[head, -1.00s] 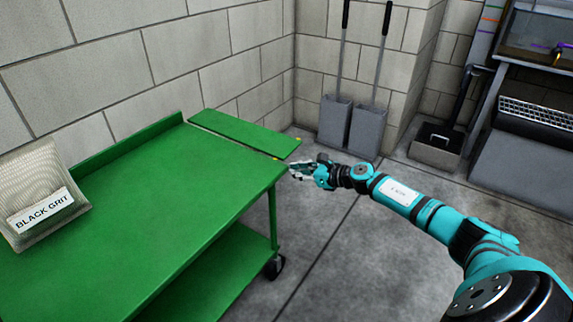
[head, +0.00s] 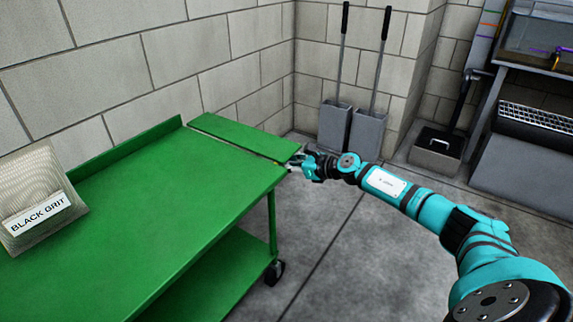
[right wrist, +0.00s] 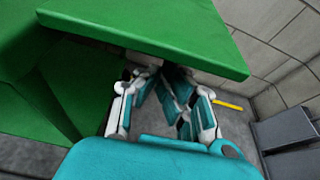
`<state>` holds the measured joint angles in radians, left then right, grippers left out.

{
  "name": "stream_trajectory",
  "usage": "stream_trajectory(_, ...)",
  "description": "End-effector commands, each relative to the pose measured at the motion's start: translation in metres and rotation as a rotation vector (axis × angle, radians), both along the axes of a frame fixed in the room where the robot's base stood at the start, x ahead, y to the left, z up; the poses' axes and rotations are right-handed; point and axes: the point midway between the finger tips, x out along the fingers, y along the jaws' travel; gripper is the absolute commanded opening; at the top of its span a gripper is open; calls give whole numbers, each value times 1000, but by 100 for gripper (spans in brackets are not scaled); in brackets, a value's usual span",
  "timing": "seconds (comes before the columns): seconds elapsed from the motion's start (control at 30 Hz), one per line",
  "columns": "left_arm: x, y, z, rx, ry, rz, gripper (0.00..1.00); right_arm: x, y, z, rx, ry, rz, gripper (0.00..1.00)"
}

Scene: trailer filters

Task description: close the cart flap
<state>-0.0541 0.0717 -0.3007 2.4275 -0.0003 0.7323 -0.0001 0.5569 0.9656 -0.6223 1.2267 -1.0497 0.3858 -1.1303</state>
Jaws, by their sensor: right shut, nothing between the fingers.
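The green cart (head: 165,205) stands at the left in the head view. Its flap (head: 240,137), a narrow green panel, lies along the cart's far end, with a dark gap between it and the top. In the right wrist view the flap (right wrist: 150,22) spans the top of the picture. My right gripper (head: 300,162) is shut and empty at the flap's right end. In the right wrist view its fingers (right wrist: 168,85) reach beneath the flap's edge, and their tips are partly hidden. I cannot tell whether they touch it. My left gripper is not in view.
Block walls are behind the cart. Two long-handled grey dustpans (head: 352,130) stand in the corner. A grey box (head: 437,150) and a workbench are at the right. The floor beside the cart is clear.

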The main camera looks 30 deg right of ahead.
Motion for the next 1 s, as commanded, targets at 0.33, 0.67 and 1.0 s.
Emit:
stream_trajectory(0.33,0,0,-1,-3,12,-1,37,1,-3,5,-56,-24,-1,0)
stream_trajectory(0.67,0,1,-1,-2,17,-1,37,3,-6,11,-112,-50,-1,0)
stream_trajectory(1.0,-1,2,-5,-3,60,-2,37,6,-14,30,-300,-128,-2,0)
